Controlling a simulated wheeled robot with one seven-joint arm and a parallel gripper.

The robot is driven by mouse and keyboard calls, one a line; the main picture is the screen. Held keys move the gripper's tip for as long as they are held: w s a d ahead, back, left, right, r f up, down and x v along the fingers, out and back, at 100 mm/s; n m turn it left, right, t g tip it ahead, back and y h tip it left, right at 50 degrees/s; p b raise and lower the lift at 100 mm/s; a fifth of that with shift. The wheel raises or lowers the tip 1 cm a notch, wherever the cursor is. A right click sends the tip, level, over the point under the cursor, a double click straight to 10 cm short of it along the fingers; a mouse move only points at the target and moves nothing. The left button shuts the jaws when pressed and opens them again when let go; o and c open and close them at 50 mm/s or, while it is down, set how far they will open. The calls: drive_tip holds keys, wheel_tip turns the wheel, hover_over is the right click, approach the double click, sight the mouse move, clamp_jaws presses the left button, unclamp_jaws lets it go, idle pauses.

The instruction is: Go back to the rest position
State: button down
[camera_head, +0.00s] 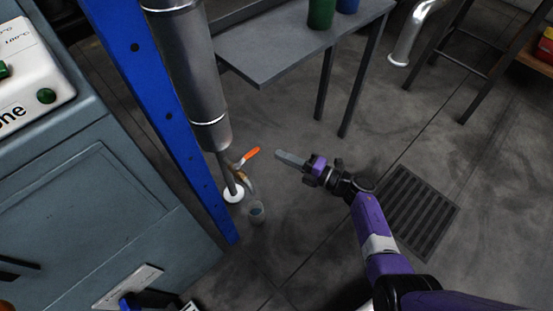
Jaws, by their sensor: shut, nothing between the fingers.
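My gripper (291,158) is near the middle of the head view, at the end of my purple and black arm. Its grey fingers are together and hold nothing. They point left toward an orange-handled valve (251,154) below a steel cylinder. A gap shows in the picture between the fingertips and the orange handle. My arm comes up from the lower right.
A steel cylinder (187,75) hangs beside a blue post (150,85). A grey cabinet (90,200) fills the left. A grey table (300,45) stands behind, bearing a green container (321,14). A floor grate (418,212) lies right of my arm. Bare floor surrounds my gripper.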

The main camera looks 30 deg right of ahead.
drive_tip(key=d, duration=0.6)
drive_tip(key=shift+w+d, duration=0.15)
